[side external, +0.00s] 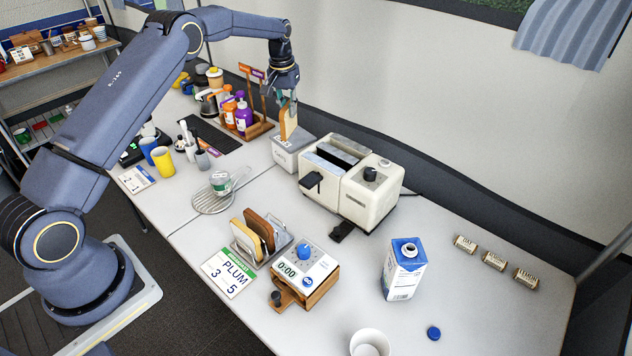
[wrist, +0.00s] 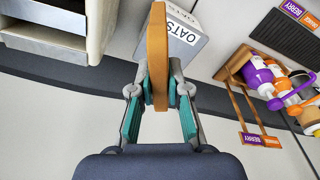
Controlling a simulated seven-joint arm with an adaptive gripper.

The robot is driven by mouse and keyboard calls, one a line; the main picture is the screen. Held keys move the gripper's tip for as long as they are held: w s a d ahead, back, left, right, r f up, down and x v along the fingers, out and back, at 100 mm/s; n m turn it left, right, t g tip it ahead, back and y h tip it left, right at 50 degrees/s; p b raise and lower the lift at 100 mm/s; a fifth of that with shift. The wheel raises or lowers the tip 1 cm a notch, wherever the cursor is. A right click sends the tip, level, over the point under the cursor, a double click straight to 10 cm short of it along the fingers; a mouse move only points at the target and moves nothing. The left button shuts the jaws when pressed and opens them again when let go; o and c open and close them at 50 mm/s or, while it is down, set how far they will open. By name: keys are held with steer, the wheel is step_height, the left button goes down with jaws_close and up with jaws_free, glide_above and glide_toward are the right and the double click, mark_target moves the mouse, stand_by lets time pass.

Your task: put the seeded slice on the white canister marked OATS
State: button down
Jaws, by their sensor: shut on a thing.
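My gripper (side external: 287,103) is shut on a tan-brown slice (side external: 289,122), held upright on edge; its fingers also show in the wrist view (wrist: 158,95) on both sides of the slice (wrist: 157,50). Seeds are too small to make out. The white canister (side external: 291,158) stands below the gripper against the back of the counter, left of the toaster. Its OATS label shows in the wrist view (wrist: 182,34), partly behind the slice. The slice's lower end is at or just above the canister's top; I cannot tell whether they touch.
A cream toaster (side external: 352,185) stands close to the canister's right. A wooden caddy of orange and purple bottles (side external: 258,131) is close on its left. A rack (side external: 275,256) with slices stands nearer the front.

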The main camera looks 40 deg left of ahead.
mark_target(293, 130)
steer(key=shift+w+a+f, duration=0.15)
steer(key=shift+w+f, duration=0.5)
steer(key=shift+f, duration=1.65)
steer(key=shift+f, duration=0.15)
steer(key=c, duration=1.1)
jaws_free()
steer(key=shift+c, duration=0.2)
